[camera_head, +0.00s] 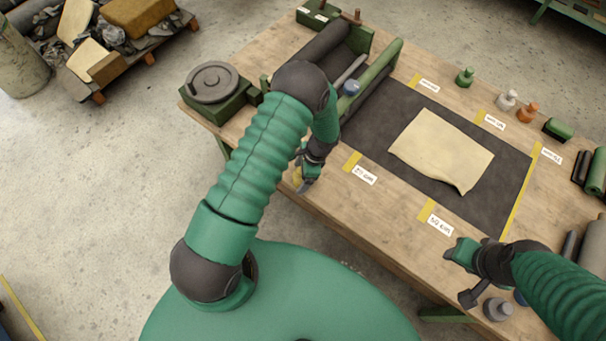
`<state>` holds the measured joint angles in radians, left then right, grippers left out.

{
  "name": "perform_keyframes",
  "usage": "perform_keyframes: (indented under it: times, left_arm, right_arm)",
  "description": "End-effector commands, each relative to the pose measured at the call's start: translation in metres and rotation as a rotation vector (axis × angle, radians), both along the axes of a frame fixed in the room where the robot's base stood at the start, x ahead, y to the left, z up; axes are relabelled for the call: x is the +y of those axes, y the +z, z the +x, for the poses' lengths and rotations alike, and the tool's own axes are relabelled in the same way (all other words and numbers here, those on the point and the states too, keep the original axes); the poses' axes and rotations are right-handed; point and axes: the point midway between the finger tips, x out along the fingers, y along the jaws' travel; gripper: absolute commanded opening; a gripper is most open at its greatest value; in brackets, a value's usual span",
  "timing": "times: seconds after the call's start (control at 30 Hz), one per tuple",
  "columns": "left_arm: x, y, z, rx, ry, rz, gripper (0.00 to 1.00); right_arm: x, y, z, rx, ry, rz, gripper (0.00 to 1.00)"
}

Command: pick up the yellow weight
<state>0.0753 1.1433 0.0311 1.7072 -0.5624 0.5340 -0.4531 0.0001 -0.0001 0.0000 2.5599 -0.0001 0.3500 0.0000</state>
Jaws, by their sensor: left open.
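A small yellow piece that looks like the yellow weight (296,177) shows at the table's near left edge, mostly hidden behind my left gripper. My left gripper (304,184) is open and points down right beside it. I cannot tell whether the fingers touch it or stand around it. My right gripper (458,262) is over the table's near edge at the lower right.
A cream sheet (441,150) lies on the dark mat (375,135). Green (465,77), pale (508,100) and orange (527,112) weights stand along the far side. A blue weight (350,88) is by the rollers (322,52). A grey weight (497,309) is near my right arm.

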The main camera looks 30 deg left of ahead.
Motion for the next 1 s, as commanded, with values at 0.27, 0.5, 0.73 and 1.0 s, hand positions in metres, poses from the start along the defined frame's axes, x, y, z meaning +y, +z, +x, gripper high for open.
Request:
perform_keyframes:
  times: [0.27,0.5,0.73,1.0]
  left_arm:
    - [0.0007,-0.0017,-0.0003,-0.002,0.001,0.000,0.78]
    - [0.0005,-0.0016,0.0001,-0.002,0.001,0.000,0.46]
    - [0.0005,-0.0015,0.0005,-0.002,0.000,0.001,0.16]
    - [0.0007,-0.0003,0.0016,-0.004,0.001,0.001,0.00]
  right_arm:
    - [0.0000,-0.0003,-0.0001,0.000,0.000,0.000,0.40]
    - [0.0000,-0.0003,-0.0001,0.000,0.000,0.000,0.40]
    - [0.0000,-0.0002,-0.0001,0.000,0.000,0.000,0.40]
    - [0.0000,0.0001,0.0000,0.000,0.000,0.000,0.40]
